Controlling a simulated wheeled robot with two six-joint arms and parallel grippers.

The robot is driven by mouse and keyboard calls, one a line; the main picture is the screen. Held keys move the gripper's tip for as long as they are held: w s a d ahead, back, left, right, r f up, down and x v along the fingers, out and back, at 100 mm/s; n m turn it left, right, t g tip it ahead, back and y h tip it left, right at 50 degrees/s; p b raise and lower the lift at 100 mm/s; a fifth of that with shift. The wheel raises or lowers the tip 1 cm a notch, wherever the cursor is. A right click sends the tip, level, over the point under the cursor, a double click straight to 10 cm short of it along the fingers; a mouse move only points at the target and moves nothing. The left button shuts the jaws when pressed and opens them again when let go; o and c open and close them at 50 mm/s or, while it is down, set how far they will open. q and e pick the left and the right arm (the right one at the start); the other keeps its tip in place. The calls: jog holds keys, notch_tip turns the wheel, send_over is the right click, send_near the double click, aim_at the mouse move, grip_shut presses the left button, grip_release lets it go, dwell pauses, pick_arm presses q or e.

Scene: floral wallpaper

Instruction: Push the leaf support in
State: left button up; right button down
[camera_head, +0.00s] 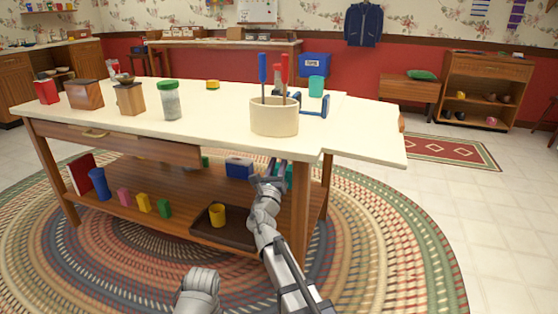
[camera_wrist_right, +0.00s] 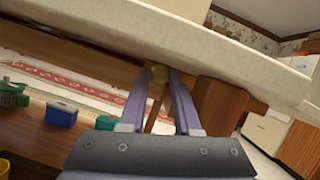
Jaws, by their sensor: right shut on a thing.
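The cream-topped table (camera_head: 215,107) has a leaf (camera_head: 372,135) at its right side, level with the top. My right gripper (camera_head: 276,172) is low at the table's front right, under the top's edge. My left gripper is out of view.
A cream holder (camera_head: 274,118) with screwdriver-like tools stands on the top, near the right arm. A wooden table leg (camera_wrist_right: 217,105) is right of the gripper. The lower shelf holds a dark tray (camera_head: 237,237) with a yellow cup (camera_head: 217,215) and a blue box (camera_wrist_right: 62,114).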

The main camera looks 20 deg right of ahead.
dwell(0.8)
jog(key=w+a, duration=0.5)
jog(key=a, duration=0.3)
jog(key=w+a, duration=0.6)
jog(key=a, duration=0.3)
jog(key=shift+w, duration=0.2)
jog(key=shift+a, duration=0.1)
jog(key=c, duration=0.9)
grip_release()
